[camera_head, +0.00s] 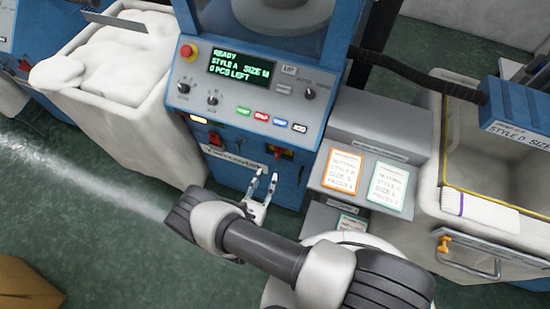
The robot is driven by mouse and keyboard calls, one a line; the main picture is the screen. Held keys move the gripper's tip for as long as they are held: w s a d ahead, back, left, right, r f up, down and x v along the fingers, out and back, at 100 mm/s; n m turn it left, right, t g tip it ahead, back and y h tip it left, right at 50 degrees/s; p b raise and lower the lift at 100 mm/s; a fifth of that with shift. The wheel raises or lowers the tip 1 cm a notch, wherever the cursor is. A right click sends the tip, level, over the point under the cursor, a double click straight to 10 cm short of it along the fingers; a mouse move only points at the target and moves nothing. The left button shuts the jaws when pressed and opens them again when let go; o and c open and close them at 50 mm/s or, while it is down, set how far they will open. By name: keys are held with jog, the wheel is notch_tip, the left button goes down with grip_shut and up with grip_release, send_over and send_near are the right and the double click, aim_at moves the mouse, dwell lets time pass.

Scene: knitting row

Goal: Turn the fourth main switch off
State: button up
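A blue knitting machine with a grey control panel (245,95) stands in front of me. Its green-lettered display (241,68) reads READY, STYLE A and 0 PCS LEFT. On the blue front below the panel is a red switch handle (283,153) with some yellow around it, which looks like a main switch. Its exact position is too small to tell. Whether this machine is the fourth cannot be told. My gripper (266,174) is open and empty, fingers pointing at the machine's front just below that switch and apart from it.
A red emergency button (187,51) and knobs sit on the panel. A white bin (125,125) of white pieces stands left. A grey stand with an orange-framed card (341,171) and a green-framed card (388,186) is right, beside another bin (480,225). Green floor is free at left.

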aim_at(276, 156)
jog(key=x, duration=0.9)
jog(key=shift+w+d+b, duration=0.1)
jog(key=shift+w+b, duration=0.05)
jog(key=shift+b, duration=0.25)
jog(key=shift+c, duration=0.3)
grip_shut()
